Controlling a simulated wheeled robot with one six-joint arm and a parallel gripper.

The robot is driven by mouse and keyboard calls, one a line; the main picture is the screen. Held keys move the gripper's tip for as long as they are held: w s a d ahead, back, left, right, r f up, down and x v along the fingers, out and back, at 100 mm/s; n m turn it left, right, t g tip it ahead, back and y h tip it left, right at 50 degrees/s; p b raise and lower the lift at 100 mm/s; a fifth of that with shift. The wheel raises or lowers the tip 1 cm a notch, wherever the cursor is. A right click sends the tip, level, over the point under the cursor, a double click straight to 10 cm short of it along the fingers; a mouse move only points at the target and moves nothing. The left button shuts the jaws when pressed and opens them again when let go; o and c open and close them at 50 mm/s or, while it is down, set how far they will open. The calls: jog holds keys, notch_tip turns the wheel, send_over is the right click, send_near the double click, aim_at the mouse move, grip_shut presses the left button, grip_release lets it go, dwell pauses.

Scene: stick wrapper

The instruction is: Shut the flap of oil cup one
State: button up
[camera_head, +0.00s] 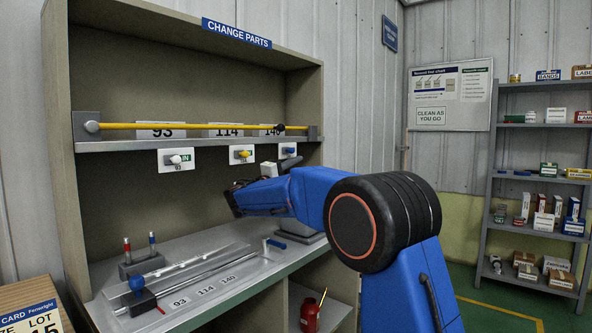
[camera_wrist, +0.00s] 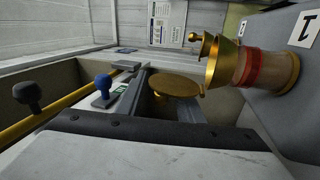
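In the wrist view, a brass oil cup (camera_wrist: 222,62) lies sideways in the picture, with an amber body, a red band and a brass base on a grey face. A plate marked 1 (camera_wrist: 305,30) is beside it. A round brass disc (camera_wrist: 175,86), which looks like its flap, stands out from the cup's mouth, so the flap looks open. A small brass knob (camera_wrist: 195,37) shows by the rim. The cup cannot be made out in the head view.
A shelf unit holds a yellow bar (camera_head: 195,126) and several coloured knobs. The bench (camera_head: 250,262) below carries rails, red and blue pegs and number plates. In the wrist view, a black knob (camera_wrist: 28,92) and a blue knob (camera_wrist: 101,82) stand at left.

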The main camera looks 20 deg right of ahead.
jog(key=shift+c, duration=0.7)
grip_shut()
jog(key=shift+s, duration=0.1)
jog(key=shift+s+d+f+m+g, duration=0.45)
jog(key=shift+s+d+m+g, duration=0.4)
jog(key=shift+m, duration=2.5)
jog(key=shift+s+d+f+m+g, duration=0.5)
jog(key=shift+s+m+g, duration=0.6)
jog(key=shift+m, duration=2.2)
jog(key=shift+s+d+f+m+g, duration=0.4)
jog(key=shift+s+d+m+g, duration=0.45)
jog(key=shift+m, duration=2.5)
jog(key=shift+a, duration=0.1)
